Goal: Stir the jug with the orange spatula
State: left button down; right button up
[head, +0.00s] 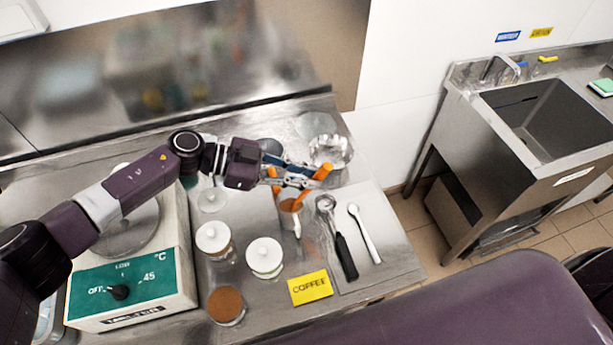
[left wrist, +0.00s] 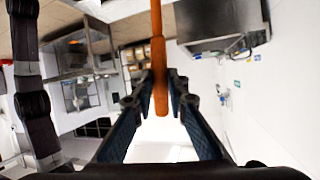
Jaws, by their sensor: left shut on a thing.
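My left gripper (head: 318,179) is shut on the orange handle of a spatula (head: 325,172), over the right part of the steel counter. In the left wrist view the orange handle (left wrist: 159,60) runs between the two fingers. My right gripper is not in view.
White-lidded jars (head: 213,239) (head: 264,257), a brown-filled jar (head: 226,304) and a yellow COFFEE sign (head: 310,287) stand in front. A black-handled scoop (head: 343,250) and white spoon (head: 364,233) lie right. A crumpled silver bowl (head: 330,151) is behind; a heating plate (head: 130,290) is left.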

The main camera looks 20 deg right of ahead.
pick_arm(q)
jog(key=shift+s+d+r, duration=0.1)
jog(key=shift+r, duration=0.35)
jog(key=shift+s+d+r, duration=0.1)
jog(key=shift+r, duration=0.35)
jog(key=shift+s+d+r, duration=0.2)
jog(key=shift+d+r, duration=0.15)
jog(key=shift+r, duration=0.5)
jog(key=shift+s+d+r, duration=0.15)
jog(key=shift+d+r, duration=0.15)
jog(key=shift+r, duration=0.5)
jog(key=shift+s+d+r, duration=0.2)
jog(key=shift+d+r, duration=0.15)
jog(key=shift+r, duration=0.5)
jog(key=shift+r, duration=0.1)
jog(key=shift+r, duration=2.4)
